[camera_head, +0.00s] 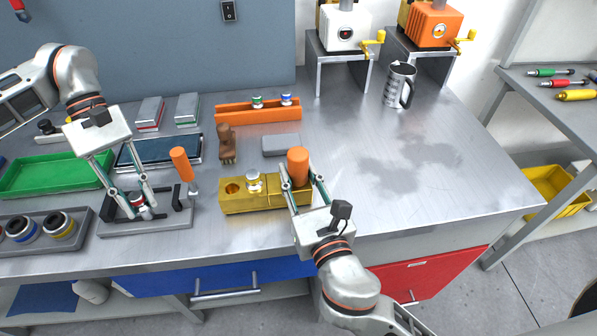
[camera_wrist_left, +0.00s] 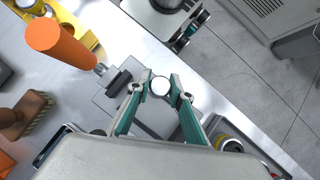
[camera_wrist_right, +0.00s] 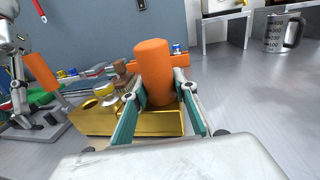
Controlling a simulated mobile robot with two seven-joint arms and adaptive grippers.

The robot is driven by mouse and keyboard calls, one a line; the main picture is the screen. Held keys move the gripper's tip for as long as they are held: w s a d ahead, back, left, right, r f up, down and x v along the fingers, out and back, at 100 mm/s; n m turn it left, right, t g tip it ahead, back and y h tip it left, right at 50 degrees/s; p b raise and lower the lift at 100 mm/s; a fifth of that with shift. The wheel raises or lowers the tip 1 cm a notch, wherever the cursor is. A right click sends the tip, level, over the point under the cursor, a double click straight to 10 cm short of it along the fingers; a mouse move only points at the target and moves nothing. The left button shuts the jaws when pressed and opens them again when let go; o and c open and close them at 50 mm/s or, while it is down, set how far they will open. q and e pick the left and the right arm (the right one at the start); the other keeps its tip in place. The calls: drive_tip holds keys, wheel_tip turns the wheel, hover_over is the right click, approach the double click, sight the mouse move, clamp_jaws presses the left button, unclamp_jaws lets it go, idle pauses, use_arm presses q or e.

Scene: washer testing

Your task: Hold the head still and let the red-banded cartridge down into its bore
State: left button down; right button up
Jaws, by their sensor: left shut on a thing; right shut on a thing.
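The brass head (camera_head: 278,199) lies on the bench with an open bore (camera_head: 233,188) at its left end and a white-topped cartridge (camera_head: 254,181) in its middle. An upright orange cylinder (camera_head: 298,164) stands at its right end. My right gripper (camera_wrist_right: 160,92) is shut around the orange cylinder, low down near the brass. My left gripper (camera_head: 138,204) is shut on the red-banded cartridge (camera_head: 137,199), over the grey fixture left of the head. Its white round top (camera_wrist_left: 160,87) shows between the left fingertips. Whether its lower end touches the fixture is hidden.
An orange-handled tool (camera_head: 182,164) stands tilted between the fixture (camera_head: 170,217) and the head. A brown brush (camera_head: 226,142) and grey block (camera_head: 281,145) lie behind. A grey rack (camera_head: 85,222) holds ringed parts at left.

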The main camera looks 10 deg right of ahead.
use_arm(q)
drive_tip(key=shift+a+f, duration=0.1)
drive_tip(key=shift+f, duration=0.35)
use_arm(e)
drive_tip(key=shift+f, duration=0.1)
use_arm(q)
drive_tip(key=s+d+r, duration=0.4)
drive_tip(key=s+d, duration=0.1)
drive_tip(key=d, duration=0.2)
use_arm(e)
drive_tip(key=shift+a, duration=0.1)
use_arm(q)
wheel_tip(320, 180, up, 5)
drive_tip(key=n+t+h, duration=0.1)
drive_tip(key=n+h, duration=0.1)
drive_tip(key=n, duration=0.2)
hover_over(234, 197)
drive_tip(key=w, duration=0.2)
use_arm(e)
drive_tip(key=shift+f, duration=0.1)
use_arm(q)
drive_tip(key=shift+w+a+f, duration=0.1)
drive_tip(key=shift+f, duration=0.85)
drive_tip(key=shift+w+a+f, duration=0.1)
drive_tip(key=shift+f, duration=0.8)
drive_tip(key=shift+f, duration=1.05)
drive_tip(key=shift+f, duration=0.1)
